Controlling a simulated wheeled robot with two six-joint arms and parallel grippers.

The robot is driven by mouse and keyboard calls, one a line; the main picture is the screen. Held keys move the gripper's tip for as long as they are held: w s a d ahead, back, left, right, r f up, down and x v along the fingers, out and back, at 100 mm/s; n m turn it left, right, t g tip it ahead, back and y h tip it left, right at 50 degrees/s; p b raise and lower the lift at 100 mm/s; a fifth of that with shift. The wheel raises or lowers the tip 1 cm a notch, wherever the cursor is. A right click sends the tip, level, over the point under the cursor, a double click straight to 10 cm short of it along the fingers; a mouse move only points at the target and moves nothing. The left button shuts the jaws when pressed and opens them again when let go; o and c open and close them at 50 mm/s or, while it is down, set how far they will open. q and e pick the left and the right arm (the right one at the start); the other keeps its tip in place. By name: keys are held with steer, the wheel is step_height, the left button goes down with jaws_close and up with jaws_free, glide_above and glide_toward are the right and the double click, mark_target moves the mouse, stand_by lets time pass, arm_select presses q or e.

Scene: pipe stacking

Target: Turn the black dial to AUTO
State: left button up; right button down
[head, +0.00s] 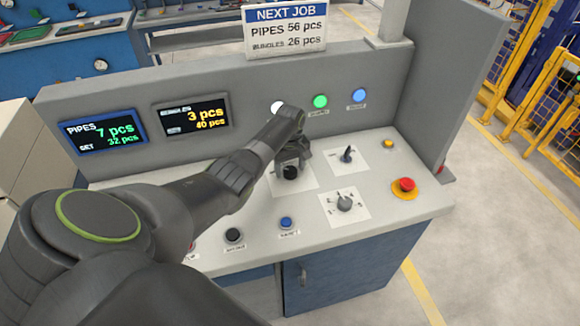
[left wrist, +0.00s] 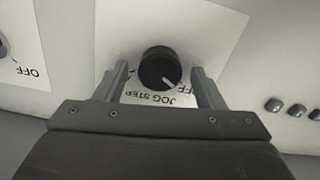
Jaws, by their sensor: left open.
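The black dial (head: 291,172) sits on a white label plate on the console. In the left wrist view the dial (left wrist: 160,68) is round, with a white pointer mark aimed at the lower right, toward a partly hidden label that looks like OFF. JOG STEP is printed upside down below it. I cannot read an AUTO label. My left gripper (head: 290,160) is over the dial, pointing down. In the left wrist view its open fingers (left wrist: 162,82) stand on either side of the dial, with gaps visible. My right gripper is not in view.
A black-pointer switch (head: 347,155) and a grey selector knob (head: 344,203) are to the right of the dial. A red emergency button (head: 405,186) stands farther right. A blue button (head: 286,222) and a black button (head: 233,235) are along the front. The upright display panel rises behind.

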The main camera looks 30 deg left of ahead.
arm_select(q)
steer(key=shift+c, duration=0.3)
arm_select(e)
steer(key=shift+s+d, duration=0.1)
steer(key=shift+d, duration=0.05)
arm_select(q)
steer(key=shift+c, duration=1.1)
steer(key=c, duration=0.7)
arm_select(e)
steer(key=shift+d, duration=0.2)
